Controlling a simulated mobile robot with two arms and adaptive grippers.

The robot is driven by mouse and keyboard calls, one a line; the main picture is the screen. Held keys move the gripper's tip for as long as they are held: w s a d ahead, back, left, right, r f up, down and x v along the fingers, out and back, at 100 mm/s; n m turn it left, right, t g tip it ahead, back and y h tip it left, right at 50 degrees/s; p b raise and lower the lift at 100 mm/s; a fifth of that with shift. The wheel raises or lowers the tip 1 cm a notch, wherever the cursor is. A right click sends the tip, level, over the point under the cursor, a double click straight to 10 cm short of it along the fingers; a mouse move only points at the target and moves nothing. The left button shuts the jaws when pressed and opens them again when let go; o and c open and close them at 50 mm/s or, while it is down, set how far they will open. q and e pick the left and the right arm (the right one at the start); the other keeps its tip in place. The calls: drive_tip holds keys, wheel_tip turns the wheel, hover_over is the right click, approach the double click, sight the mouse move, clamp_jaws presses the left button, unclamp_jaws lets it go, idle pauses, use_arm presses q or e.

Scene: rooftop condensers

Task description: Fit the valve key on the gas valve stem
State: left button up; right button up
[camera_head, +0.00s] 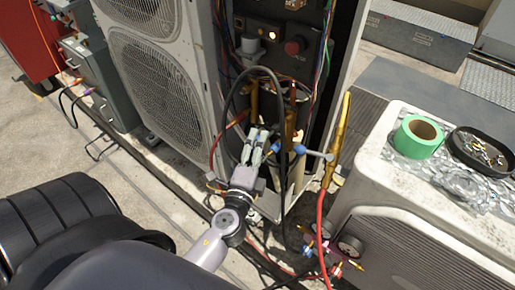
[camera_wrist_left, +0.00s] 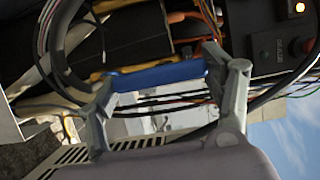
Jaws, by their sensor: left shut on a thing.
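My left gripper (camera_head: 260,138) reaches into the open bay of the condenser unit, among hoses and wires. In the left wrist view, the left gripper (camera_wrist_left: 159,80) is shut on a blue bar (camera_wrist_left: 158,75), which spans between its two fingertips and looks like the valve key's handle. The rest of the key is hidden. Brass-coloured pipework (camera_head: 290,125) stands just right of the fingers in the head view. I cannot make out the gas valve stem, nor whether the key touches it. My right gripper is not in view.
A black hose loop (camera_head: 277,75) arches around the gripper. A red hose with a brass wand (camera_head: 338,140) hangs at right. A white unit (camera_head: 400,190) carries green tape (camera_head: 418,138) and a black dish (camera_head: 482,150). Gauges (camera_head: 349,245) sit low in front.

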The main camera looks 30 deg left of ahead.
sight(275, 128)
use_arm(q)
drive_tip(key=shift+w, duration=0.25)
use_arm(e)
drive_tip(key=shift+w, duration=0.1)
use_arm(q)
drive_tip(key=shift+w, duration=0.35)
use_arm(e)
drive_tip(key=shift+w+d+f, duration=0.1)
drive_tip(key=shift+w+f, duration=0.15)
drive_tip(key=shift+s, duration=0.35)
use_arm(q)
drive_tip(key=shift+w, duration=0.35)
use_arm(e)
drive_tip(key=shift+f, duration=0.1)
use_arm(q)
drive_tip(key=shift+w, duration=0.1)
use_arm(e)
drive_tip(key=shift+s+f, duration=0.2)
use_arm(q)
drive_tip(key=o, duration=0.9)
drive_tip(key=shift+c, duration=0.2)
drive_tip(key=o, duration=0.5)
drive_tip(key=shift+d, duration=0.1)
drive_tip(key=shift+c, duration=0.2)
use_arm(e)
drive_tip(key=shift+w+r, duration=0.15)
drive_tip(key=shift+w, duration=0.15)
